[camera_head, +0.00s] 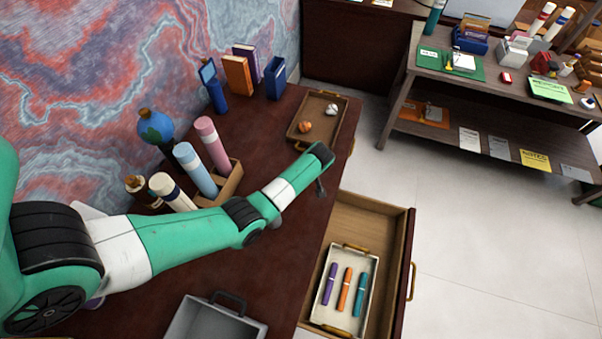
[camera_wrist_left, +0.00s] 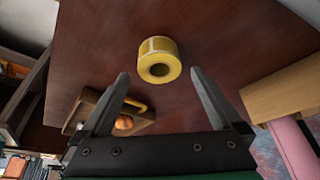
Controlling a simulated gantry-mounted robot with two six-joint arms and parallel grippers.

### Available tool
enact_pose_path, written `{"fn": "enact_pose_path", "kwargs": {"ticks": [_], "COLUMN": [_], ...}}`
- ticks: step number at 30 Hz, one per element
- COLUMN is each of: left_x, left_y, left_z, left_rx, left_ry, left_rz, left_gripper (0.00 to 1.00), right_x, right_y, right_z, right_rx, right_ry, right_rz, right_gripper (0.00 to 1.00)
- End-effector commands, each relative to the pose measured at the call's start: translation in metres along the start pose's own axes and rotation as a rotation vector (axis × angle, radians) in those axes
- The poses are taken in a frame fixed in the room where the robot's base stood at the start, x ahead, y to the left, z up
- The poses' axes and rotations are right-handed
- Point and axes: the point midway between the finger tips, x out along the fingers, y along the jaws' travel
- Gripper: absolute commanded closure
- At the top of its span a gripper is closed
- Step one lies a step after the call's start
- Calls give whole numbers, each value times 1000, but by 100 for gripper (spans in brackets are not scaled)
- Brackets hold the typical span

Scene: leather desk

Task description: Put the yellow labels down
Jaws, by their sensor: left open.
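The yellow labels, a roll (camera_wrist_left: 158,48) with a round core hole, show in the left wrist view on the dark red desk top (camera_wrist_left: 220,40). The roll lies just beyond and between my left gripper's fingertips (camera_wrist_left: 159,73), with no finger visibly closed on it. My left gripper is open and empty. In the head view my left gripper (camera_head: 320,186) is over the desk's right part, between the wooden tray and the open drawer; the roll cannot be seen there, likely hidden by my arm. My right gripper is not in view.
A wooden tray (camera_head: 293,135) with small items stands behind the gripper. A wooden box (camera_head: 234,178) with rolled tubes is to its left. A drawer (camera_head: 385,240) stands open at the right, holding a pen tray (camera_head: 325,306). A grey tray (camera_head: 196,319) is at the front.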

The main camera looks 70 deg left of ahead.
Motion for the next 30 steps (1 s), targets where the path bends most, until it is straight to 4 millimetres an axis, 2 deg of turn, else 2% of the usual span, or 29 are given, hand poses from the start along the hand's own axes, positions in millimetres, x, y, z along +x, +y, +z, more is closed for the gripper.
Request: {"fn": "enact_pose_path", "kwargs": {"ticks": [1,3,9,13,24,27,29,30], "left_x": [-21,-39,-75,-83,-84,-92,-107,-124], "left_y": [1,1,1,0,1,13,31,46], "left_z": [-3,-3,-1,-1,-1,-16,-38,-59], "left_rx": [1,0,1,0,-2,-45,-109,-168], "left_ry": [2,1,1,0,3,65,157,241], "left_rz": [4,4,3,1,3,55,137,217], "left_gripper": [2,2,2,2,2,2,2,2], "right_x": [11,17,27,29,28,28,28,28], "right_y": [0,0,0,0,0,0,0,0], "right_z": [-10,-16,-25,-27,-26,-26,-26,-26], "right_rx": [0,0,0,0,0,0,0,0], "right_ry": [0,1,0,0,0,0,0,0], "right_rz": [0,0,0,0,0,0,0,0], "right_gripper": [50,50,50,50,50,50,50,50]}}
